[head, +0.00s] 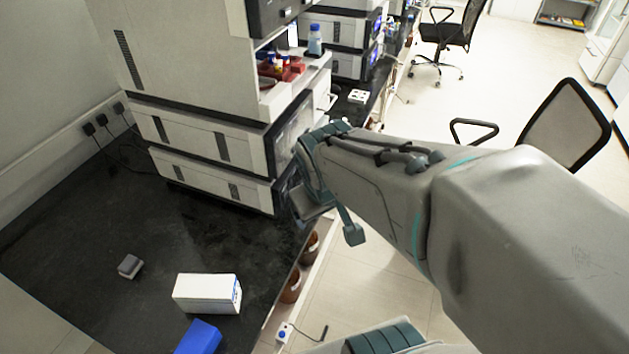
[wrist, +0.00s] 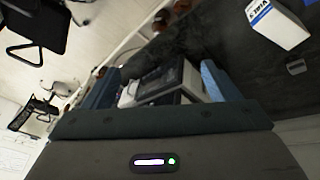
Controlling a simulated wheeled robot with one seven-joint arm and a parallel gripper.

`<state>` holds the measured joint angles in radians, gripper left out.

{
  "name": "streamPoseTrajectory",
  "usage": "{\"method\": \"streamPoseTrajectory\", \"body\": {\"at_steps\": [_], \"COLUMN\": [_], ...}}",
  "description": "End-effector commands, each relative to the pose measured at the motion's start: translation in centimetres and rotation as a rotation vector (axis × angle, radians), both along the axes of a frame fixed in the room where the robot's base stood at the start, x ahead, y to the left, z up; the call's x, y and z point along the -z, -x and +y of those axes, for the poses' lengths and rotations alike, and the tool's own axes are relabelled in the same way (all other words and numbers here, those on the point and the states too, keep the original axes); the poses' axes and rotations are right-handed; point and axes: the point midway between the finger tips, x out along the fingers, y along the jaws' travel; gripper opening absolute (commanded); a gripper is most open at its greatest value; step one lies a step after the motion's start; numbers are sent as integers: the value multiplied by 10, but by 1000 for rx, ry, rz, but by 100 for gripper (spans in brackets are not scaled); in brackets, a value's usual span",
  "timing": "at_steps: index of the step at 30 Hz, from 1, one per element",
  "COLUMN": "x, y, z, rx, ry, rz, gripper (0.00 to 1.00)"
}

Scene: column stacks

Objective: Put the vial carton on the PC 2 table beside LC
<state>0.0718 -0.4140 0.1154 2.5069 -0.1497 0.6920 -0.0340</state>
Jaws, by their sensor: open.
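The vial carton (head: 208,293) is a white box with a blue-marked end, lying on the dark bench top (head: 80,230) near its front edge. In the wrist view the carton (wrist: 280,25) shows at the upper right, with its printed label visible. An LC instrument stack (head: 210,150) of white modules stands on the same bench, behind the carton. My gripper (head: 328,218) is open and empty, beyond the bench's right edge and beside the stack, apart from the carton. In the wrist view nothing sits between its fingers (wrist: 160,85) except the instrument in the distance.
A small grey block (head: 130,266) lies left of the carton, and a blue box (head: 199,338) lies just in front of it. Brown bottles (head: 291,287) stand below the bench's right edge. Office chairs (head: 568,125) stand at the right. The bench's left part is clear.

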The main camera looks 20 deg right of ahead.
Motion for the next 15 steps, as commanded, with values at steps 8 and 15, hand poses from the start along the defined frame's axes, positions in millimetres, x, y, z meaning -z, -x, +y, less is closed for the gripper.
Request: {"method": "streamPoseTrajectory", "body": {"at_steps": [8,15], "x": [-34,-36], "y": [44,48], "z": [8,9], "rx": [129,139], "ry": [-168,-185], "rz": [-4,1], "gripper": [82,82]}}
